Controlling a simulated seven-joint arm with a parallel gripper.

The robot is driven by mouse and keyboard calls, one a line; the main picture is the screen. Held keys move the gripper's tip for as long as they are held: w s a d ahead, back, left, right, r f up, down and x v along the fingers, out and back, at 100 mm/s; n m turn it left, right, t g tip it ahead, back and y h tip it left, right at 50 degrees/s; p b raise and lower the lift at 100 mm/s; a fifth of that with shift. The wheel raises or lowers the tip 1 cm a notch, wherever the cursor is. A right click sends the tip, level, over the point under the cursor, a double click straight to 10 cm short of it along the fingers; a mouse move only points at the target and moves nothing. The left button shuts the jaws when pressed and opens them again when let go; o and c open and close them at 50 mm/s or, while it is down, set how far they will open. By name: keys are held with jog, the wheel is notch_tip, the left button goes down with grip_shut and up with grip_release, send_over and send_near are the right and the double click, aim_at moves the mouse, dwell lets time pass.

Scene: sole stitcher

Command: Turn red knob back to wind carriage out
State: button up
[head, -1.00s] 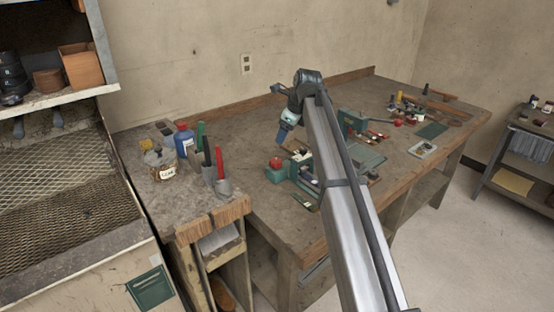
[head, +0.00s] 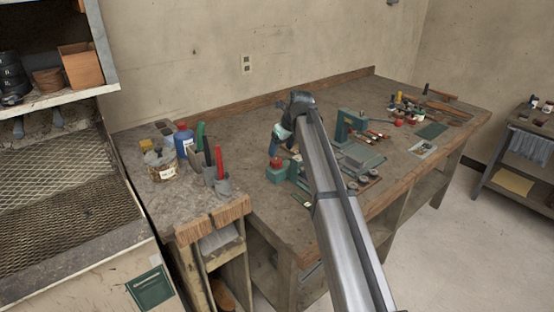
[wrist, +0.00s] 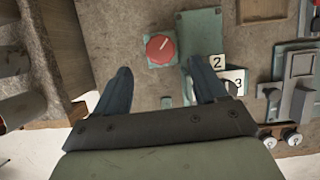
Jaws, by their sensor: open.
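The red knob (head: 276,162) sits on a small teal block at the left end of the green machine (head: 297,178) on the bench. In the wrist view the round red knob (wrist: 160,49) shows whole, with a light line across it. My gripper (head: 274,149) is just above the knob in the head view, pointing down. In the wrist view my gripper (wrist: 161,66) is open, its two blue fingers apart and empty, with the knob ahead between their tips. I cannot tell the height gap. The carriage is not clearly made out; my arm hides part of the machine.
Number plates 2 and 3 (wrist: 230,73) lie right beside the right finger. Metal machine parts (wrist: 297,75) stand farther right. A blue bottle (head: 184,139) and a holder with tools (head: 222,187) stand left on the bench. Bare bench top lies behind the knob.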

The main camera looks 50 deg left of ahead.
aim_at(276, 160)
jog(key=shift+x, duration=3.4)
jog(key=shift+c, duration=0.3)
jog(key=c, duration=1)
jog(key=shift+o, duration=0.2)
